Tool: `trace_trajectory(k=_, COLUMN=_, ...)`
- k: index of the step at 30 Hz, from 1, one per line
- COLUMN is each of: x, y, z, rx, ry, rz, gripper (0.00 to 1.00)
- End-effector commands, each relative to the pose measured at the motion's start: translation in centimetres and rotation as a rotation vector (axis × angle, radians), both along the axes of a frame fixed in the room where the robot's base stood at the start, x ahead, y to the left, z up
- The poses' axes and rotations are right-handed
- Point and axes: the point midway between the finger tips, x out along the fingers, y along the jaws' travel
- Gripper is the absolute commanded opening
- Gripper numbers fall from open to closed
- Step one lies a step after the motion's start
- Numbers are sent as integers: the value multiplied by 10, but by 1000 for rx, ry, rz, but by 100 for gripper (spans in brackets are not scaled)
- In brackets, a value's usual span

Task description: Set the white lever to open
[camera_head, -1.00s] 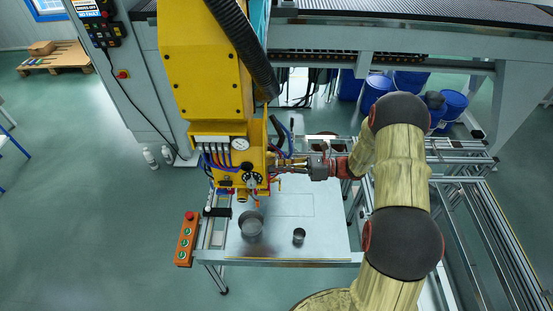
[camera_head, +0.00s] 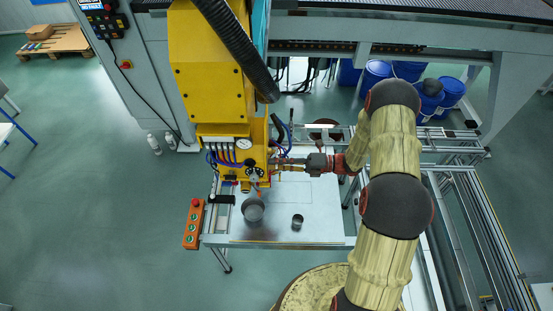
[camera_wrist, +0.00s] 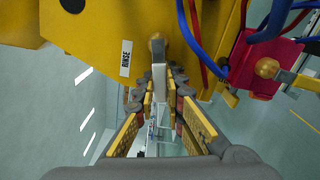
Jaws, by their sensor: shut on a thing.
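In the head view my gripper (camera_head: 279,164) reaches from the right to the lower right side of the yellow machine (camera_head: 208,75). The lever itself is too small to make out there. No mark for the open position is readable.
A red block (camera_wrist: 262,75) with another brass-coloured pivot (camera_wrist: 267,68) and pale handle is to the right. Blue and red hoses (camera_wrist: 190,35) run close above. Below are a table (camera_head: 312,225), metal cups (camera_head: 253,210) and an orange button box (camera_head: 193,225).

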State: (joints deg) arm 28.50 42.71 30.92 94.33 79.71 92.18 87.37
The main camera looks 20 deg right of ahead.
Motion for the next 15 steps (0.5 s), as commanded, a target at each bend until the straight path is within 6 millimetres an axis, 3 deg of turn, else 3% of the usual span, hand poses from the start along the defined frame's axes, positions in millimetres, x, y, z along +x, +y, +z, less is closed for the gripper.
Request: trace_trajectory(k=15, x=-1, y=0, z=11, rx=77, ry=235, rz=-1, gripper=0)
